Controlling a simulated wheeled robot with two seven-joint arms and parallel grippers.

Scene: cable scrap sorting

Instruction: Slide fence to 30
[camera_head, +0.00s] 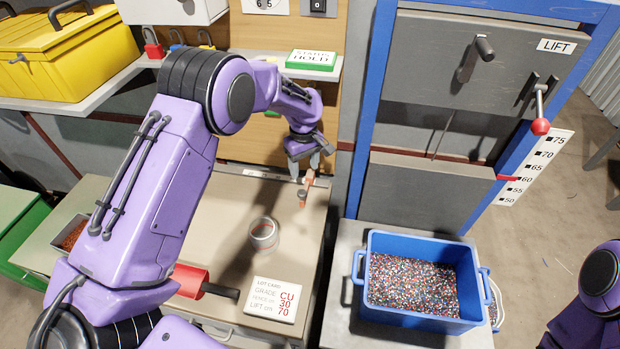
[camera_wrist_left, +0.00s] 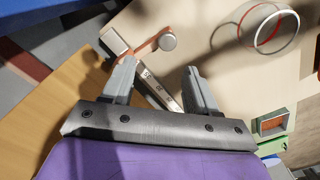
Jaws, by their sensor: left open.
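The fence (camera_head: 307,188) is a small orange piece with a grey round knob at the back right of the beige table. In the left wrist view the fence (camera_wrist_left: 148,47) sits across a grey scale rail (camera_wrist_left: 160,92), with its knob beside it. The rail's figures are too small or covered to read. My left gripper (camera_head: 306,165) is open just above and behind the fence. In the left wrist view its fingers (camera_wrist_left: 157,80) are spread with the rail between them, and the left fingertip is close to the fence; contact cannot be told. My right gripper is out of view.
A blue crate (camera_head: 362,315) of granules stands right, below the lift gate (camera_head: 425,195). A red pointer (camera_head: 507,178) sits near 60.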

